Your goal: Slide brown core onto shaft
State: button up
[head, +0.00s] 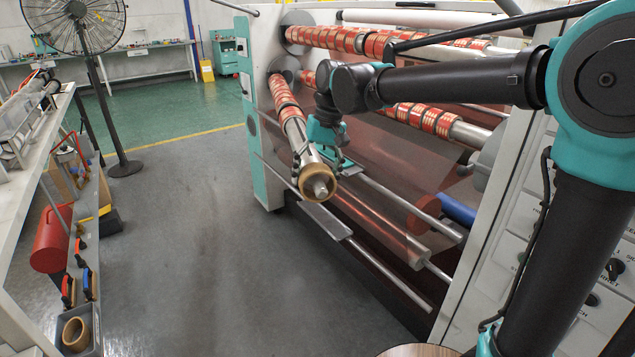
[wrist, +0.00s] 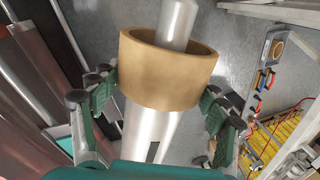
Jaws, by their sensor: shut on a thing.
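The brown core (head: 314,184) is a tan ring around the free end of the silver shaft (head: 295,133). In the wrist view the core (wrist: 165,85) encircles the shaft; the narrower shaft tip (wrist: 176,22) sticks out beyond it and the wider shaft body (wrist: 150,130) shows on the near side. My gripper (head: 324,168) is at the shaft end, shut on the core. In the wrist view its green fingers (wrist: 160,95) press from left and right. Red-and-white rolls (head: 283,95) sit farther along the shaft, toward the machine. Whether the core touches the shaft inside is hidden.
The rewinding machine (head: 262,130) stands behind, with more roll-laden shafts and bars (head: 380,272) below. A workbench (head: 30,120) is at left, with another brown core (head: 76,334) in a grey bin (head: 93,318). A fan (head: 122,166) stands behind. The floor between is clear.

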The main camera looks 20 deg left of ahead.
jog(key=shift+w+a, duration=2.65)
jog(key=shift+w, duration=2.4)
jog(key=shift+w+a, duration=2.6)
jog(key=shift+w, duration=2.45)
jog(key=shift+w+a, duration=2.65)
jog(key=shift+w, duration=2.4)
jog(key=shift+w+a, duration=0.1)
jog(key=shift+w, duration=0.1)
jog(key=shift+w+a, duration=0.1)
jog(key=shift+w, duration=0.15)
jog(key=shift+w+a, duration=0.1)
jog(key=shift+w, duration=0.05)
jog(key=shift+f, duration=0.1)
jog(key=o, duration=1.2)
jog(key=shift+o, duration=0.2)
